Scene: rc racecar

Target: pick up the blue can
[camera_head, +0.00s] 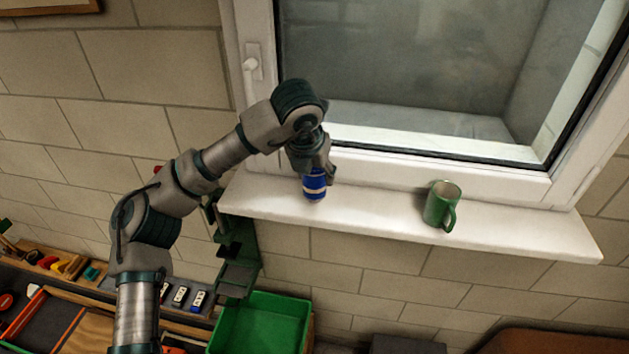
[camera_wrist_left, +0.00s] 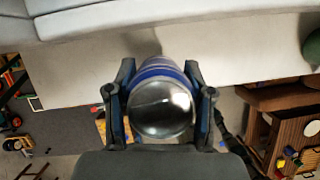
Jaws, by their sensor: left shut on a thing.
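The blue can (camera_head: 314,184) with a pale band is at the left part of the white windowsill, below the window. My left gripper (camera_head: 316,168) reaches it from above and is shut on it. In the left wrist view the can (camera_wrist_left: 161,104) shows its silvery end, with a finger of the gripper (camera_wrist_left: 160,108) on each side. I cannot tell whether the can still touches the sill. My right gripper is in neither view.
A green mug (camera_head: 438,206) stands on the windowsill (camera_head: 375,212) to the right of the can. The window frame (camera_head: 440,172) rises behind. Below are a green bin (camera_head: 262,325) and a bench with tools at the lower left. The sill between can and mug is clear.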

